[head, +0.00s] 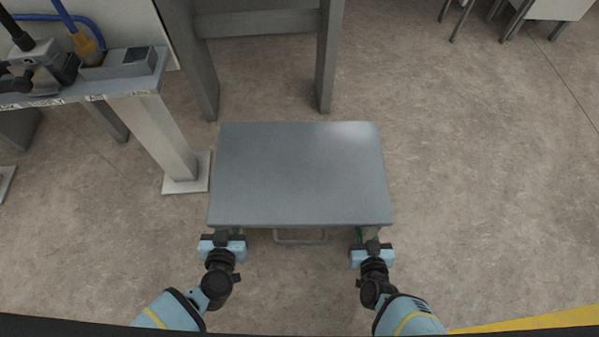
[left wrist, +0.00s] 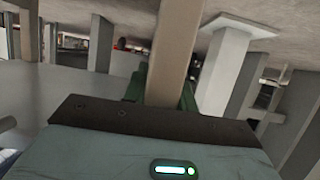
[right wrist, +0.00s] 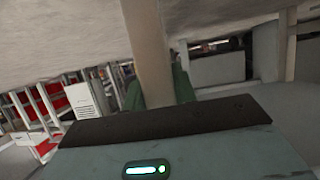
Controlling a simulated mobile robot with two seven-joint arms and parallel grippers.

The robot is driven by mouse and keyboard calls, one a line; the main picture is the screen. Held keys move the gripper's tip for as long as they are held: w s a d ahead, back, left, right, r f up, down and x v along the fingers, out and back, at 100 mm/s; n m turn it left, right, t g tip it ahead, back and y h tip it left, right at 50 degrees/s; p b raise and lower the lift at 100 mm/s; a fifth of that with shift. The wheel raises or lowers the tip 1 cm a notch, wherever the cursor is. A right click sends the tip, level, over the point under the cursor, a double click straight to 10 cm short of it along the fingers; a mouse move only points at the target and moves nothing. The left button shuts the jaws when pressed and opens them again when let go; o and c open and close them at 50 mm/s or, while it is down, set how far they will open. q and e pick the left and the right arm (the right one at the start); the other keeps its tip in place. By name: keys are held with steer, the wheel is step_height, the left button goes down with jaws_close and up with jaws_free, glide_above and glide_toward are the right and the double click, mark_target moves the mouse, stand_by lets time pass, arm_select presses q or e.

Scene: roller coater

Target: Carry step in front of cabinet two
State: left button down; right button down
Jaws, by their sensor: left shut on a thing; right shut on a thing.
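The step (head: 300,175) is a grey-blue platform with a flat, empty top, in the middle of the head view. A loop-shaped bar (head: 300,238) shows below its near edge. My left gripper (head: 222,240) is at its near left corner, shut on a leg of the step; that leg (left wrist: 172,55) stands between the green fingers in the left wrist view. My right gripper (head: 371,248) is at the near right corner, shut on the other near leg (right wrist: 148,50). The step's feet are hidden in the head view. I cannot tell which cabinet is number two.
A grey machine table (head: 130,85) with a white leg on a floor plate (head: 187,173) stands close on the left. A grey frame (head: 258,22) stands just beyond the step. Pale furniture (head: 550,10) is at the far right. The floor (head: 480,170) on the right is clear, with yellow marking (head: 540,320) near me.

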mark_target(225, 216)
arm_select(q)
steer(key=shift+r+p, duration=0.25)
steer(key=shift+p, duration=0.15)
arm_select(e)
steer(key=shift+r, duration=0.3)
